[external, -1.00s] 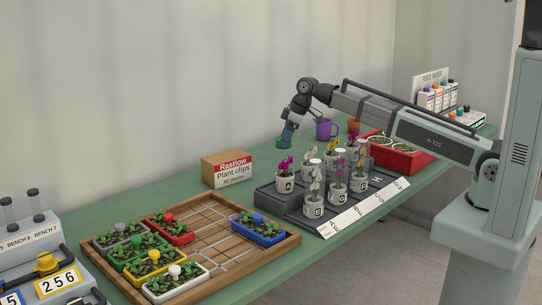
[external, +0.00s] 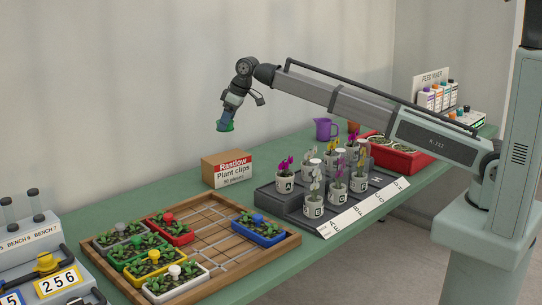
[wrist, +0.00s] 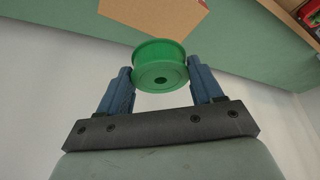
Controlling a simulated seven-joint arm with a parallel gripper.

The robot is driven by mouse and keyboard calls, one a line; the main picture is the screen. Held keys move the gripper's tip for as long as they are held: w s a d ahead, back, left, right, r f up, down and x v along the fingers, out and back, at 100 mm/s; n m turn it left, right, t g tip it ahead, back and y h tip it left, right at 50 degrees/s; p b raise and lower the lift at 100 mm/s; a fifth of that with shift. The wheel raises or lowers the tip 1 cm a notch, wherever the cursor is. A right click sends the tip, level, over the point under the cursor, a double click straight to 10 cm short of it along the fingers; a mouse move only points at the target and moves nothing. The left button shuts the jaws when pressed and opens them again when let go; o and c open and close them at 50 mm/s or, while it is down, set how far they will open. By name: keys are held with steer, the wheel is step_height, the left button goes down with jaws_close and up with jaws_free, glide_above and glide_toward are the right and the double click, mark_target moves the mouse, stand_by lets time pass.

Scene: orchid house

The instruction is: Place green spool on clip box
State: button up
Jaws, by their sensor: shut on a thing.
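The green spool (wrist: 160,62) is held between the two blue fingers of my gripper (wrist: 162,80), seen in the wrist view. In the external view my gripper (external: 226,122) is raised above the bench, with the green spool (external: 226,127) at its tip. The clip box (external: 228,170) is a brown cardboard box labelled "Rastlow Plant clips", standing on the bench against the back wall. The spool is in the air above the box, clear of it. The box top (wrist: 155,15) shows at the upper part of the wrist view, apart from the spool.
A stepped dark stand with several potted orchids (external: 312,208) is right of the box. A wooden tray (external: 290,238) with coloured planters is in front. A purple jug (external: 325,129) and red tray (external: 412,160) stand farther right.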

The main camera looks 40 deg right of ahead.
mark_target(226, 156)
step_height(226, 156, down, 10)
steer(key=shift+r, duration=0.1)
stand_by(0.4)
steer(key=o, duration=1)
steer(key=shift+o, duration=0.2)
steer(key=v, duration=1.2)
steer(key=shift+r, duration=0.1)
